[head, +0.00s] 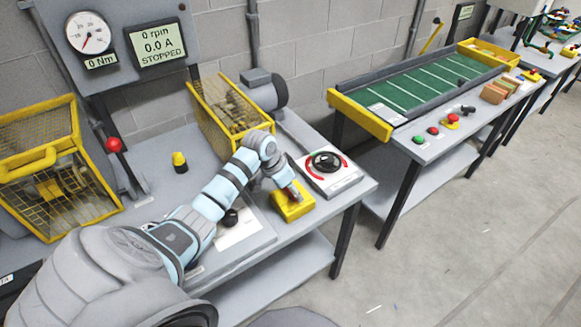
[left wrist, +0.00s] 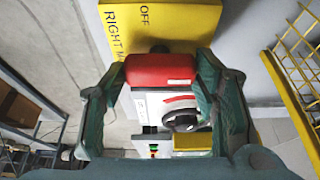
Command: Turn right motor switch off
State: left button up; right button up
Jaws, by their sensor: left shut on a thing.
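The right motor switch is a yellow box (head: 293,209) on the front of the bench in the head view. In the left wrist view the yellow box (left wrist: 178,25) shows at the top, with "OFF" and part of "RIGHT M" printed on it. Its red handle (left wrist: 160,70) sticks out towards the wrist camera. My left gripper (head: 288,190) is at the box, its fingers on both sides of the red handle and shut on it. The handle's exact position is hard to tell, as the gripper covers much of it. My right gripper is not in view.
A black knob with a red arc (head: 325,161) sits on a white plate right of the switch. A yellow mesh guard (head: 222,112) stands behind. A panel display (head: 158,44) reads 0 rpm, 0.0 A, STOPPED. A lever with a red knob (head: 114,145) and a green conveyor (head: 430,82) stand farther off.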

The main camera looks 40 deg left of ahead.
pick_arm(q)
jog(key=shift+r+n+p, duration=0.15)
jog(key=shift+n+p, duration=0.15)
jog(key=shift+p, duration=0.3)
jog(key=n+p, duration=0.1)
jog(key=p, duration=0.2)
jog(key=n+y+p, duration=0.1)
jog(key=n+p, duration=0.1)
jog(key=shift+d+r+n+y+p, duration=0.15)
jog(key=shift+n+y+p, duration=0.15)
jog(key=shift+p, duration=0.1)
jog(key=shift+n+y+p, duration=0.3)
jog(key=shift+n+p, duration=0.4)
jog(key=shift+n, duration=0.2)
jog(key=shift+f+n+y, duration=0.25)
jog(key=shift+n+y, duration=0.15)
jog(key=shift+n, duration=0.5)
jog(key=n, duration=0.2)
jog(key=n+g+y, duration=0.1)
jog(key=n, duration=0.1)
jog(key=shift+w+d+n, duration=0.15)
jog(key=shift+n, duration=0.15)
jog(key=shift+n+g+y, duration=0.4)
jog(key=shift+n+y, duration=0.2)
jog(key=shift+n, duration=0.6)
jog(key=shift+w+n+g+b, duration=0.1)
jog(key=shift+n+g+b, duration=0.3)
jog(key=shift+n, duration=1.1)
